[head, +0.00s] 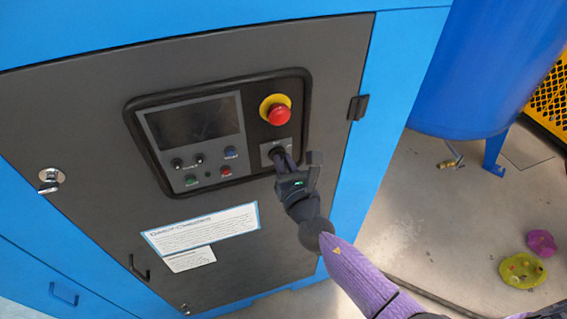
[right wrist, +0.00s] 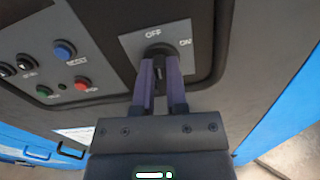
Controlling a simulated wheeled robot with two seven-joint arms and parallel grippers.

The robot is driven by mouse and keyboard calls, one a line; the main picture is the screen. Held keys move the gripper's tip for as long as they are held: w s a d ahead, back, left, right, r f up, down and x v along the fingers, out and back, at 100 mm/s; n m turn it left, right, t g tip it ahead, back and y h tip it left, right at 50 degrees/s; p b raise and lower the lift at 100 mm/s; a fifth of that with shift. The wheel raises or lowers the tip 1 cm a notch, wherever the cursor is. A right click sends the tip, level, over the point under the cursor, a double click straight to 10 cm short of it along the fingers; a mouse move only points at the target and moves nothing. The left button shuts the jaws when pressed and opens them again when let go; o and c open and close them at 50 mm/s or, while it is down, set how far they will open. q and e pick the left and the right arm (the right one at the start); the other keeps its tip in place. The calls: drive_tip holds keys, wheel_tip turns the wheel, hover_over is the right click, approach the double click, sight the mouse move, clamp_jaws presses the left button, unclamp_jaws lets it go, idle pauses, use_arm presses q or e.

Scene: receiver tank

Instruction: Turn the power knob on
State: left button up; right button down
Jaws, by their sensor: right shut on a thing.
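The power knob (right wrist: 160,52) is black and sits on a grey plate marked OFF and ON in the right wrist view. In the head view the knob (head: 276,153) is below the red emergency button, partly hidden by my gripper. My right gripper (right wrist: 160,70) has its two purple fingers closed around the knob, one on each side. It also shows in the head view (head: 283,161), reaching in from the lower right. The knob's exact pointer direction is hard to tell. My left gripper is not in view.
The control panel holds a dark screen (head: 199,121), a red emergency button (head: 278,114) on a yellow ring, and several small buttons. A door hinge (head: 358,107) sticks out to the right. A blue tank (head: 480,70) stands at the right over grey floor.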

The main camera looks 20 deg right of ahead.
drive_tip(key=shift+d+f+m+b, duration=0.2)
drive_tip(key=shift+m+b, duration=0.45)
drive_tip(key=shift+m, duration=2.1)
drive_tip(key=shift+d+f+m+b, duration=0.2)
drive_tip(key=shift+m+b, duration=0.5)
drive_tip(key=shift+m, duration=2)
drive_tip(key=shift+d+f+m+b, duration=0.2)
drive_tip(key=shift+m+b, duration=0.45)
drive_tip(key=shift+m, duration=2.1)
drive_tip(key=shift+f, duration=0.1)
drive_tip(key=c, duration=0.7)
unclamp_jaws()
drive_tip(key=shift+o, duration=0.2)
drive_tip(key=s, duration=1)
drive_tip(key=shift+d, duration=0.15)
